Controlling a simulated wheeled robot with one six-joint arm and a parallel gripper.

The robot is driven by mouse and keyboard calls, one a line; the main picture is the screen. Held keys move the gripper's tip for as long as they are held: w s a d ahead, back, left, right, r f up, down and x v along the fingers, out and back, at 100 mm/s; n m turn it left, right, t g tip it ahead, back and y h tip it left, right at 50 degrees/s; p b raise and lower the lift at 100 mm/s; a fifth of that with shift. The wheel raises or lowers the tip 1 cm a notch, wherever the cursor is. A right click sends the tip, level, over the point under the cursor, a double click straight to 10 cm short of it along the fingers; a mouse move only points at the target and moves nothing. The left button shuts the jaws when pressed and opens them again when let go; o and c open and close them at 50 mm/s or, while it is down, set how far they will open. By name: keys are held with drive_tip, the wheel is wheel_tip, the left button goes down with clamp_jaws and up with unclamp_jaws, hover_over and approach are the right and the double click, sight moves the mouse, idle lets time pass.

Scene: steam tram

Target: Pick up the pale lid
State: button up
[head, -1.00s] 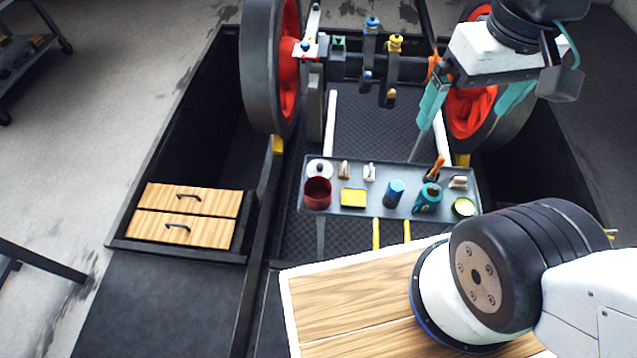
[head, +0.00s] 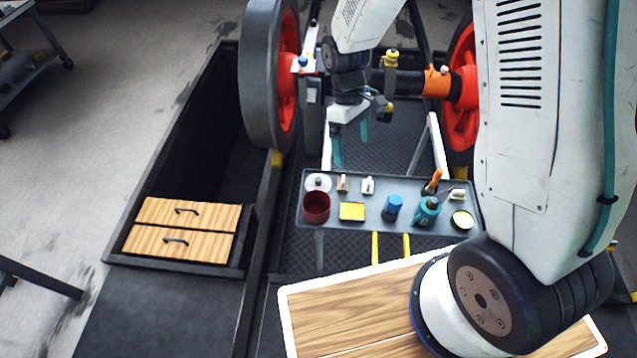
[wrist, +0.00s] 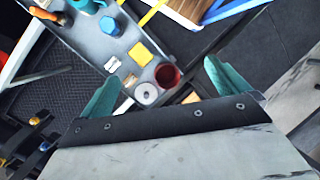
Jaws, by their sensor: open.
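The pale lid (head: 318,183) is a white disc with a dark knob. It lies at the far left corner of the grey tray (head: 381,179), just behind the dark red pot (head: 316,207). In the wrist view the lid (wrist: 146,94) shows between the fingers, beside the red pot (wrist: 167,75). My gripper (head: 351,140) is open and empty, with teal fingers. It hangs above and behind the tray, a little right of the lid. The wrist view shows the two fingers (wrist: 165,88) spread well apart, touching nothing.
The tray also holds a yellow block (head: 352,211), a blue cylinder (head: 392,207), a teal mug (head: 427,211), a green-rimmed tin (head: 462,220) and small clips (head: 367,185). Large wheels (head: 268,75) stand behind. A wooden drawer unit (head: 180,242) is at left.

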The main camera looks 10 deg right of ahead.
drive_tip(key=w+a+f+n, duration=0.1)
drive_tip(key=w+f+n, duration=0.15)
drive_tip(key=f, duration=0.55)
drive_tip(key=w+a+f+n+t, duration=0.1)
drive_tip(key=w+f+n, duration=0.1)
drive_tip(key=f+n, duration=0.35)
drive_tip(key=w+a+f+n, duration=0.1)
drive_tip(key=w+a+f, duration=0.1)
drive_tip(key=f, duration=0.8)
drive_tip(key=n+t, duration=0.3)
drive_tip(key=n, duration=0.2)
hover_over(318, 179)
drive_tip(key=shift+s+f+y, duration=0.3)
drive_tip(key=shift+f, duration=0.45)
drive_tip(key=shift+w+f+n, duration=0.15)
drive_tip(key=shift+w+n, duration=0.05)
drive_tip(key=shift+n, duration=0.3)
wheel_tip(318, 179, down, 8)
drive_tip(key=shift+w+r, duration=0.1)
drive_tip(key=shift+r, duration=0.15)
drive_tip(key=c, duration=0.7)
